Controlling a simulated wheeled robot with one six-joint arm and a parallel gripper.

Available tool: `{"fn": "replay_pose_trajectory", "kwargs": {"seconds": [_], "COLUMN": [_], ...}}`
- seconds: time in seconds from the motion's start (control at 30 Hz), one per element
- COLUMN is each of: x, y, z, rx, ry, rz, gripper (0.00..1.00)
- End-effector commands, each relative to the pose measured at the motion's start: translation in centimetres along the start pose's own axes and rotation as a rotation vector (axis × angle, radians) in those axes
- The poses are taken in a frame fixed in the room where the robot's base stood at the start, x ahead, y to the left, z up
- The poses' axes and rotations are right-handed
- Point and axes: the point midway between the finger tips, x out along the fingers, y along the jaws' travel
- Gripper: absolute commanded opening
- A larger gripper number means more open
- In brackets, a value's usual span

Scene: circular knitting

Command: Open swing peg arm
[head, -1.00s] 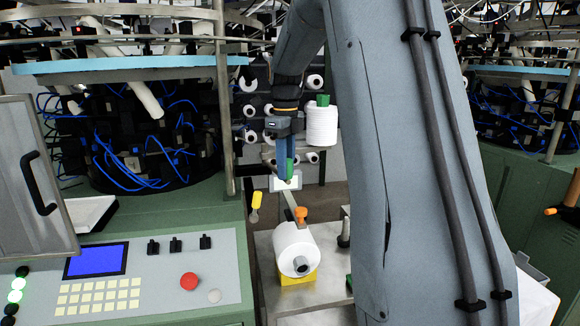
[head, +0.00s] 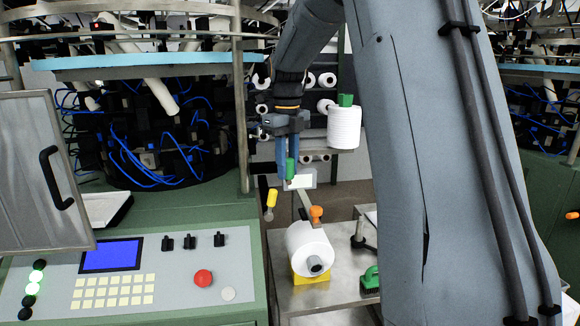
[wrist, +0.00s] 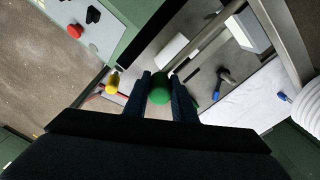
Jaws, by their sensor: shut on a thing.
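A green handle (head: 291,169) hangs between the two blue fingers of my gripper (head: 287,160), near the middle of the head view. In the wrist view the green handle (wrist: 160,90) sits between the dark fingertips of my gripper (wrist: 161,92), which are shut on it. A grey bar (head: 306,206) runs down from near a small white plate (head: 300,181) towards an orange knob (head: 316,214). A yellow handle (head: 272,198) stands just left of it. The peg arm's joint and how the green handle joins it are hidden.
A white yarn cone (head: 306,245) lies on a yellow holder on the metal table (head: 345,292). Another cone (head: 343,128) with a green top stands behind, right of my gripper. The green machine's control panel (head: 135,280) is at lower left.

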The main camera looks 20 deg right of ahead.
Motion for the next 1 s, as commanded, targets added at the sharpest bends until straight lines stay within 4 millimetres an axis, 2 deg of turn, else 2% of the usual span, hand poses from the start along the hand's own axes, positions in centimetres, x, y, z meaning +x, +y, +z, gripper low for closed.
{"fn": "replay_pose_trajectory", "kwargs": {"seconds": [0.23, 0.27, 0.37, 0.73, 1.0], "x": [-0.2, -0.2, -0.2, -0.5, -4.3], "y": [0.2, 0.2, 0.2, -0.1, -0.1], "z": [0.3, 0.4, 0.3, 0.1, 0.3], "rx": [0.001, 0.001, 0.001, 0.004, 0.003], "ry": [-0.009, -0.009, -0.008, -0.005, -0.009], "rz": [0.001, 0.001, 0.001, 0.0, -0.002], "gripper": [0.0, 0.25, 0.42, 0.42, 0.42]}}
